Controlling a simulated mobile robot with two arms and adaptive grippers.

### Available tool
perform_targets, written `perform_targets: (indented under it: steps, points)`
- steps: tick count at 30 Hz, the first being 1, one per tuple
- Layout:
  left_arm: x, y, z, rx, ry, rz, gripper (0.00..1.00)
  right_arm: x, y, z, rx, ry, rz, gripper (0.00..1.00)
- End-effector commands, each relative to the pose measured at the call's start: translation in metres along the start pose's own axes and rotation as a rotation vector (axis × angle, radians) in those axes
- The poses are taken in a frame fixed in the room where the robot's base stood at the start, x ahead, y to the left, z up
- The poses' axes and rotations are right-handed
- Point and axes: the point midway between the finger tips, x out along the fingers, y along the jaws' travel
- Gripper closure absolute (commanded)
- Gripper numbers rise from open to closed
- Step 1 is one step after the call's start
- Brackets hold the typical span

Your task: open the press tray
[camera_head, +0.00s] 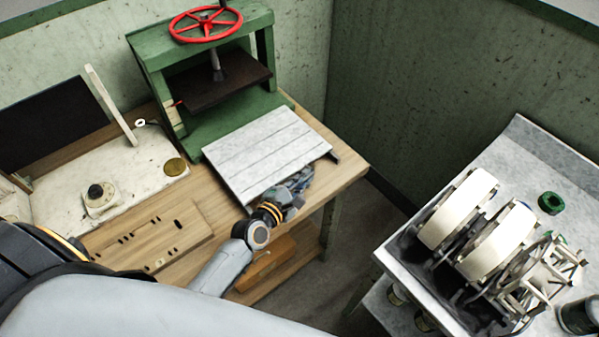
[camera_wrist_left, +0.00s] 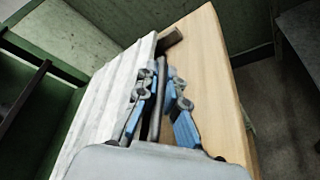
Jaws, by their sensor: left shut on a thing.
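The press tray (camera_head: 262,152) is a pale grey slatted board. It lies out in front of the green press (camera_head: 204,62), over the wooden bench. My left gripper (camera_head: 301,181) is at the tray's front edge. In the left wrist view the tray (camera_wrist_left: 108,92) fills the left side, and my left gripper (camera_wrist_left: 160,95) is shut around a dark bar along the tray's edge. A dark end of the bar (camera_wrist_left: 171,40) shows beyond the fingers. The gripper hides part of that edge in the head view. My right gripper is not in view.
The press has a red handwheel (camera_head: 206,24) and a dark plate (camera_head: 215,79). A wooden bench (camera_head: 345,168) bears it. A white board (camera_head: 70,190) with a knob lies left. A grey table (camera_head: 488,150) with white wheels stands right, across a floor gap.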

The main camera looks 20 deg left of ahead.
Motion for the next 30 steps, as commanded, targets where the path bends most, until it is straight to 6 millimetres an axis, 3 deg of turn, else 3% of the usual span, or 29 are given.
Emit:
perform_targets:
  steps: [7,9,11,23,30]
  points:
    - [0.000,-0.001,-0.001,0.000,0.001,-0.001,1.00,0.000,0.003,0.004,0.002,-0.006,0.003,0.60]
    - [0.000,-0.001,-0.001,0.000,0.001,-0.001,0.79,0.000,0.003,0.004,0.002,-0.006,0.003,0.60]
    - [0.000,0.000,-0.001,0.000,0.001,-0.001,0.68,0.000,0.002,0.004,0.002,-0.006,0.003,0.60]
    - [-0.007,0.000,-0.001,0.000,0.001,0.000,0.68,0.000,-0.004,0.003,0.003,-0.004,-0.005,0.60]
    - [-0.050,-0.001,-0.002,-0.001,0.003,-0.002,0.68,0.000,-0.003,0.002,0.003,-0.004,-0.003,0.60]
